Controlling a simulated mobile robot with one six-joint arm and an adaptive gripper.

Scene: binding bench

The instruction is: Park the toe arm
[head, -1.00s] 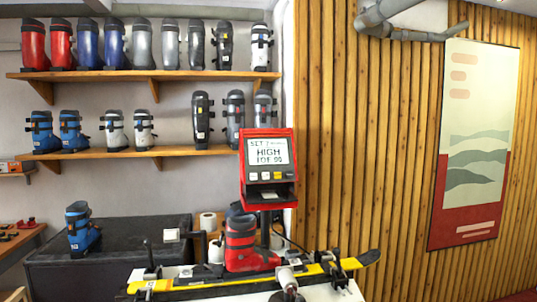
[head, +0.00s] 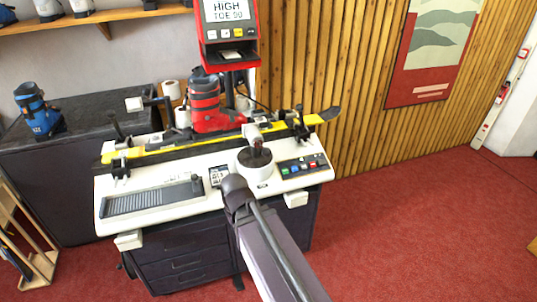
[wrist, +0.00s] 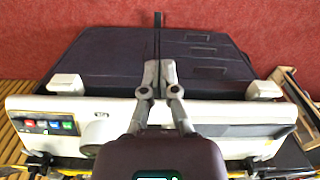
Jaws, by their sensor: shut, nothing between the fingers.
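The red ski boot (head: 208,105) stands on the yellow ski (head: 170,150), which lies along the back of the white bench (head: 150,178). I cannot tell for sure which part is the toe arm; a grey cylindrical part (head: 252,132) sits by the boot's toe, above a round white drum (head: 254,163). My gripper (wrist: 160,68) is shut and empty in the wrist view, over the bench's front edge, with the drum (wrist: 97,130) to its left. In the head view my wrist hides the fingers.
A red display unit (head: 228,30) stands behind the boot. Coloured buttons (head: 302,165) lie right of the drum, and a dark ribbed pad (head: 150,199) lies left. A blue boot (head: 40,110) stands on the dark counter (head: 85,110). The red floor (head: 420,220) is clear at right.

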